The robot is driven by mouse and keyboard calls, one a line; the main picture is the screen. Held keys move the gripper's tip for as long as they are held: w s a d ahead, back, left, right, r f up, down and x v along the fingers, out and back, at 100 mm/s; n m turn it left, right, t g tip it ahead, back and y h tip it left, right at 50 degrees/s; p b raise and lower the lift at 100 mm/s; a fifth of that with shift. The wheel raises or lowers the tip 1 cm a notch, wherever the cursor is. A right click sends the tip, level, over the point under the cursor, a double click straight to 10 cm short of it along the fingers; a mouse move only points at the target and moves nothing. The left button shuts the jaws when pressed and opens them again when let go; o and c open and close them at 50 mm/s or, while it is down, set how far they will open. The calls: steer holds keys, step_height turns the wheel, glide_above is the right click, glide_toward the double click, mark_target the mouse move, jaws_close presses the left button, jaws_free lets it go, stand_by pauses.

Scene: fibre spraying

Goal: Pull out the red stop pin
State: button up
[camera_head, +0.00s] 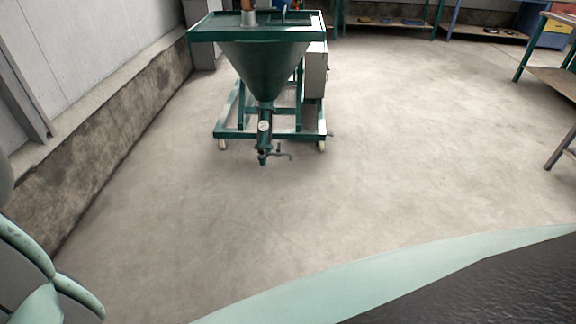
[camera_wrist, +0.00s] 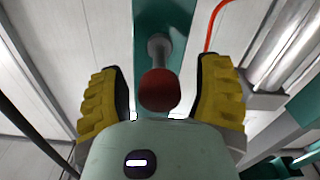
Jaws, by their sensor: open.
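The red stop pin (camera_wrist: 159,90) shows in the wrist view as a round red knob, with a grey metal collar or shaft (camera_wrist: 157,45) behind it. It sits in front of a green beam (camera_wrist: 185,14). My gripper (camera_wrist: 161,96) is open, with its ribbed yellow fingers to the left and right of the red knob. Gaps show between the knob and both fingers, and nothing is held. The knob hides part of the shaft. I cannot make out the pin or my gripper in the head view.
In the wrist view a red cable (camera_wrist: 213,22) and metal tubes (camera_wrist: 284,48) lie to the right. The head view shows a green hopper machine (camera_head: 262,70) on wheels, a low wall (camera_head: 110,125) at left, benches (camera_head: 388,22) behind, and clear concrete floor (camera_head: 400,150).

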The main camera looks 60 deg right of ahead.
steer(key=v, duration=1.2)
stand_by(0.6)
